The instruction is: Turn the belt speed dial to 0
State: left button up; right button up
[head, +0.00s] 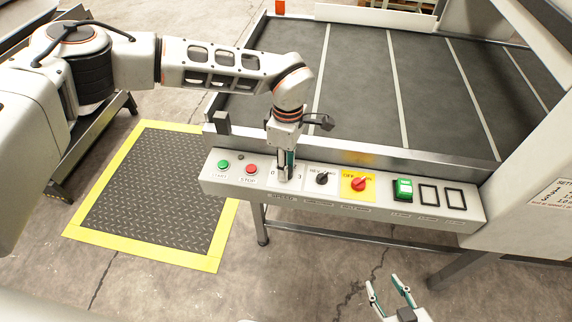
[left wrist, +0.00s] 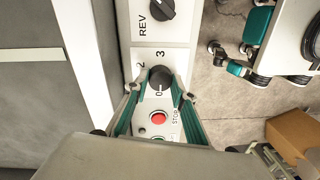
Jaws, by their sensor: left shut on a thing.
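The belt speed dial (left wrist: 160,77) is a black round knob on the light control panel, with the digits 0, 2 and 3 around it. My left gripper (left wrist: 163,92) has its teal fingers on either side of the knob and is shut on it. The 0 is at the near side of the knob; I cannot tell exactly where its pointer stands. In the head view my left gripper (head: 286,167) reaches down onto the panel and mostly hides the dial. My right gripper (head: 388,292) is open and empty, low in the head view, away from the panel.
The panel (head: 333,205) also has a green START button (head: 223,164), a red STOP button (head: 251,168), a black REV knob (head: 321,178), a red switch on yellow (head: 358,184) and a green rocker (head: 404,187). The grey belt (head: 360,80) lies behind. A yellow-edged mat (head: 150,190) is left.

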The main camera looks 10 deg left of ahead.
pick_arm(q)
jog(key=o, duration=1.1)
jog(key=shift+f, duration=0.1)
jog(key=r, duration=1.2)
jog(key=shift+w+d, duration=0.1)
jog(key=shift+w, duration=0.2)
